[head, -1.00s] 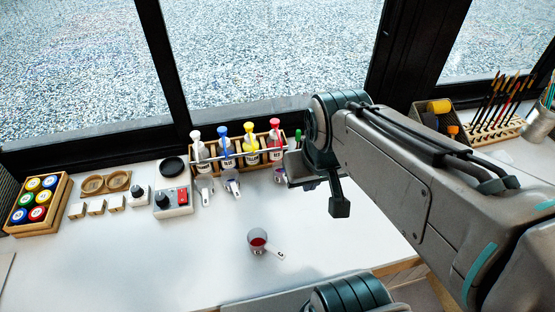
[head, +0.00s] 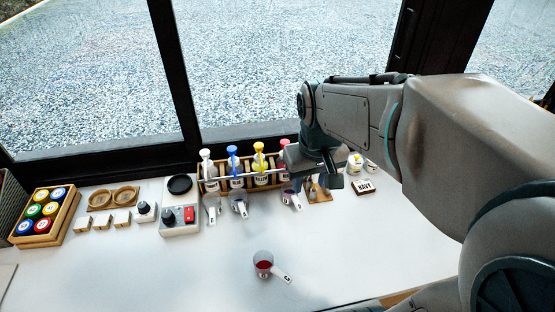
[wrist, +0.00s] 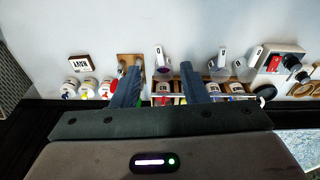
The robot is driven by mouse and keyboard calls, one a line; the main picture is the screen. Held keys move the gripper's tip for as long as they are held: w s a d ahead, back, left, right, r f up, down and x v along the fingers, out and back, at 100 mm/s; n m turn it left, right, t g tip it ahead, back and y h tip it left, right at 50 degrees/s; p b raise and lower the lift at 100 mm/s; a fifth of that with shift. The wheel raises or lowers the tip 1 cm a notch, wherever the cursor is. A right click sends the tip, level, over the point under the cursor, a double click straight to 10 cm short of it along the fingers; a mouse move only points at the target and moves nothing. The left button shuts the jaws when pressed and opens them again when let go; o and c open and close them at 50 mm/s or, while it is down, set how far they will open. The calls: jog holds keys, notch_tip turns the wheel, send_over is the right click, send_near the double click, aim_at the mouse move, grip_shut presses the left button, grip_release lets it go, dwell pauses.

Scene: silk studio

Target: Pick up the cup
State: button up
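A clear cup (head: 263,262) with red contents and a white handle tag stands alone at the front middle of the white table. Three similar cups stand before the bottle rack: a left cup (head: 211,205), a middle cup (head: 238,203) and a right cup (head: 289,196) with purple contents. My gripper (head: 331,183) is above the table, right of the purple cup. In the wrist view, my gripper (wrist: 160,68) has its fingers apart, and the purple cup (wrist: 164,73) appears between them, farther off. I see no contact. The red cup is not in the wrist view.
A wooden rack (head: 228,184) of pump bottles stands by the window. A hot plate-like device (head: 180,217) and a wooden tray of paint jars (head: 43,217) are at left. A NAVY sign (head: 363,187) stands at right. The front of the table is mostly clear.

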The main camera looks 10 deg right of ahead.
jog(key=n+g+b, duration=0.1)
jog(key=g, duration=0.1)
send_over(298, 204)
notch_tip(298, 204, down, 6)
jog(key=r, duration=0.1)
jog(key=f, duration=0.9)
jog(key=shift+w+d, duration=0.15)
jog(key=shift+d, duration=0.05)
jog(key=shift+a+f+p, duration=0.1)
jog(key=shift+f+p, duration=0.3)
jog(key=shift+f, duration=2.3)
grip_shut()
